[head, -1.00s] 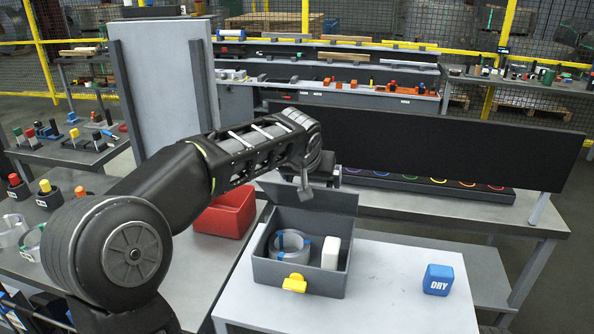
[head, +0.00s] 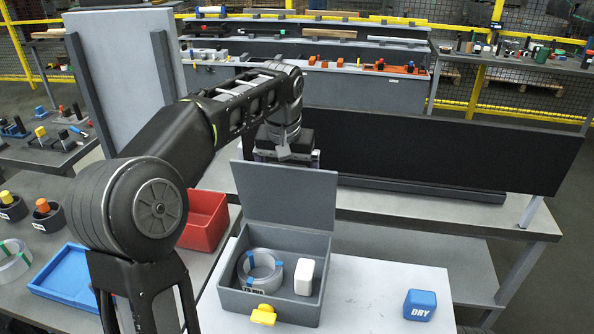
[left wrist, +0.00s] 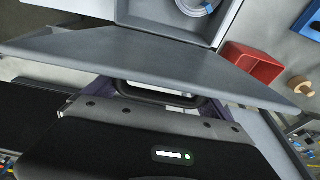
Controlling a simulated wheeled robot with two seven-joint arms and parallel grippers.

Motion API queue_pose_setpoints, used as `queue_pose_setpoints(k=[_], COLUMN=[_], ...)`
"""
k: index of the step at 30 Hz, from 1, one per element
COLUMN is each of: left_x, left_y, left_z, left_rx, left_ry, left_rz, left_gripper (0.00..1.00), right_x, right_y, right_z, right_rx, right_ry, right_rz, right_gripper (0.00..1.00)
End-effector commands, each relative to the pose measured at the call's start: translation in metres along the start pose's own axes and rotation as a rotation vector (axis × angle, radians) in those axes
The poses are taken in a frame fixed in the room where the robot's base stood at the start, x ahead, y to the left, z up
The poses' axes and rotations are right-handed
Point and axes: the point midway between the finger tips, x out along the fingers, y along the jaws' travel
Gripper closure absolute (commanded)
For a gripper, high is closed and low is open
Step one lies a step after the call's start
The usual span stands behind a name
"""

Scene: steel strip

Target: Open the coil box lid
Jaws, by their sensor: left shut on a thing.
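The grey coil box (head: 262,306) sits on the pale table with its interior exposed. Its grey lid (head: 290,196) stands up steeply from the back edge, its inner face toward the head camera. Inside are a clear coil with blue bands (head: 262,270) and a white block (head: 304,277). A yellow latch (head: 263,315) is on the front. My left gripper (head: 286,156) is behind the lid's upper edge and shut on the lid; the lid hides its fingertips. In the left wrist view the lid (left wrist: 150,62) lies across the gripper (left wrist: 158,92). My right gripper is not in view.
A blue DRY cube (head: 420,305) stands to the right on the pale table. A red bin (head: 205,220) and blue tray (head: 72,279) are on the left. A long black panel (head: 450,150) rises behind the box, right of my gripper.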

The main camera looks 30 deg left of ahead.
Motion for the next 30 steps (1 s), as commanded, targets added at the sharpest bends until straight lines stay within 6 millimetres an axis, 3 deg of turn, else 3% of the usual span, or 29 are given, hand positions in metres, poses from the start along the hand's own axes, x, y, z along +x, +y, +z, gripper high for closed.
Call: queue_pose_setpoints(k=[21, 22, 24, 30], left_x=[0.0038, 0.0038, 0.0038, 0.0043], left_y=[0.0021, 0.0021, 0.0022, 0.0024], left_z=[-0.0046, -0.0046, -0.0046, -0.0045], left_rx=[0.004, 0.004, 0.004, 0.005], left_ry=[-0.107, -0.107, -0.107, -0.107], left_rz=[0.004, 0.004, 0.004, 0.005], left_gripper=[0.79, 0.05, 0.00, 0.00], right_x=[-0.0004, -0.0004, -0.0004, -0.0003], right_y=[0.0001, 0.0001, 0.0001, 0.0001], right_z=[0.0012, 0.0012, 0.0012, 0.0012], right_rx=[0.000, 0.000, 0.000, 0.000], right_ry=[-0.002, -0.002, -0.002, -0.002], right_rz=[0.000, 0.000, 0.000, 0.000], right_gripper=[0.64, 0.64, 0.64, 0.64])
